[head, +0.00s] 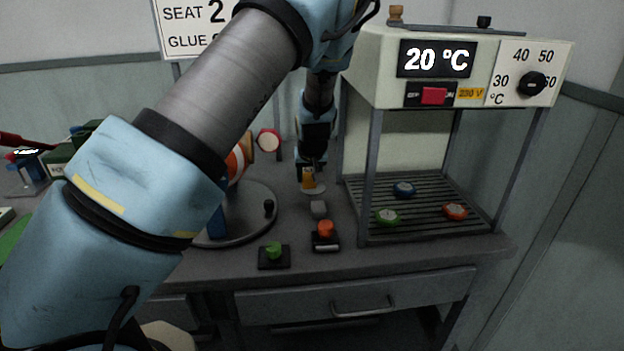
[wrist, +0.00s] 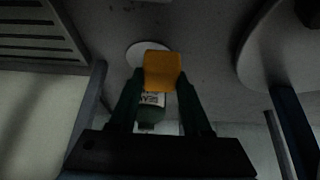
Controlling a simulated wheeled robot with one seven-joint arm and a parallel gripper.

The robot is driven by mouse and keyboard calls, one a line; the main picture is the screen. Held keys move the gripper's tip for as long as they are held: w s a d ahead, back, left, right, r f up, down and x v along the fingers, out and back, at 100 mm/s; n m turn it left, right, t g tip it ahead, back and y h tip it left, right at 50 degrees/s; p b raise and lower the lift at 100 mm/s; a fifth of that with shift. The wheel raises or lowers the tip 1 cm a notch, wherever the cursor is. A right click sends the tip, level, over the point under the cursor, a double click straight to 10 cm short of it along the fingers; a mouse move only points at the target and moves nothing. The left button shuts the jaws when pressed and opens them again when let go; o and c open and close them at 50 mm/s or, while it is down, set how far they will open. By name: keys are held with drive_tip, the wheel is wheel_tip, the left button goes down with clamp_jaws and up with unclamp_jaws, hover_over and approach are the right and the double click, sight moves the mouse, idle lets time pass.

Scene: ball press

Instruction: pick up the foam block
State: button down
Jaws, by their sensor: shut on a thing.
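The foam block appears to be the orange-yellow block (head: 308,178). It also shows in the wrist view (wrist: 162,70), between the fingertips. My gripper (head: 310,166) points down over the bench and is shut on this block; it also shows in the wrist view (wrist: 160,85). A pale round disc (head: 316,190) lies on the bench just under or behind the block, and it shows past the block in the wrist view (wrist: 140,50). I cannot tell whether the block touches the disc. A small labelled thing (wrist: 151,100) shows between the fingers.
A small grey cube (head: 318,208), a red button (head: 325,229) and a green button (head: 273,250) are in front. An oven-like frame (head: 368,190) stands right, with a blue, a green and an orange disc on its rack. A round turntable (head: 255,225) stands left, partly behind my arm.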

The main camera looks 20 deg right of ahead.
drive_tip(key=s+a+b, duration=0.1)
drive_tip(key=s+a, duration=0.2)
drive_tip(key=s+a+b, duration=0.1)
drive_tip(key=s+a, duration=0.1)
drive_tip(key=s, duration=0.2)
drive_tip(key=s+a+b, duration=0.1)
drive_tip(key=s+a, duration=0.2)
drive_tip(key=s, duration=0.1)
drive_tip(key=shift+a, duration=0.3)
drive_tip(key=c, duration=0.9)
unclamp_jaws()
drive_tip(key=c, duration=0.6)
drive_tip(key=shift+c, duration=0.2)
